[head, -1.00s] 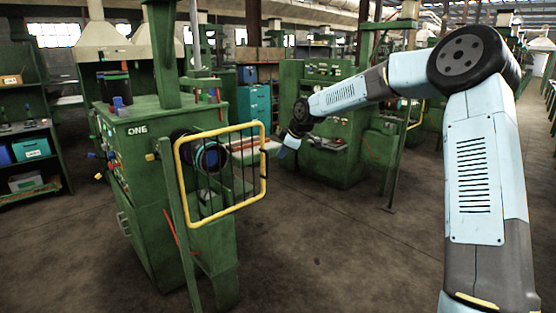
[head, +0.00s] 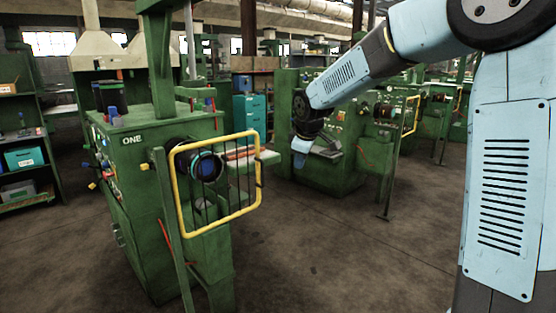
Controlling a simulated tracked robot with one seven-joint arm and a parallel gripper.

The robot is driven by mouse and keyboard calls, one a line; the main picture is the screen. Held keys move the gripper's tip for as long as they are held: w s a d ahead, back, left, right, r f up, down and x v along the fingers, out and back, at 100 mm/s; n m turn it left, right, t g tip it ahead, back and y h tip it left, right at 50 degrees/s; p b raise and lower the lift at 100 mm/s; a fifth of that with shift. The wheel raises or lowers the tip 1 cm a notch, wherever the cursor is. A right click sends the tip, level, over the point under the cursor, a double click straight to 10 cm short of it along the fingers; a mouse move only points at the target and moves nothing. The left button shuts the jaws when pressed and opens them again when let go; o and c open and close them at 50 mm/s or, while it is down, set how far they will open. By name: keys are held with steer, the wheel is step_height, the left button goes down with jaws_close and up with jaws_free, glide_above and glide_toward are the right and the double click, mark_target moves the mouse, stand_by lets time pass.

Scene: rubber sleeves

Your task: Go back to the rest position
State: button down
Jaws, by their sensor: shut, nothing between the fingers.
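My gripper (head: 299,161) is at the end of my light blue arm, in the middle of the head view. It points downward, looks small, and is shut with nothing held. It is in open air to the right of the yellow guard frame (head: 259,184), apart from it in the picture. The green machine marked ONE (head: 125,160) stands to the left. Behind its guard is a dark round head with a blue centre (head: 207,166). I cannot make out any rubber sleeve clearly.
Another green machine (head: 335,170) stands behind my gripper. A green shelf with bins (head: 25,157) is at the far left. Bare concrete floor (head: 350,260) lies open in front and to the right of machine ONE.

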steer(key=s+d+r+m+h, duration=0.1)
steer(key=s+d+r+m, duration=0.1)
steer(key=s+d, duration=0.35)
steer(key=s+d+r+m+h, duration=0.1)
steer(key=s+d+r+m, duration=0.15)
steer(key=s, duration=0.55)
steer(key=s+d+r+m, duration=0.2)
steer(key=s+d+m, duration=0.1)
steer(key=s, duration=0.4)
steer(key=s+d+f+m, duration=0.1)
steer(key=s+d+m, duration=0.1)
steer(key=s, duration=0.6)
steer(key=s+d+f+m, duration=0.1)
steer(key=s+d+m, duration=0.2)
steer(key=s, duration=0.5)
steer(key=shift+s+d+f+m+t+y, duration=0.3)
steer(key=shift+d+m+y, duration=0.1)
steer(key=shift+m, duration=0.15)
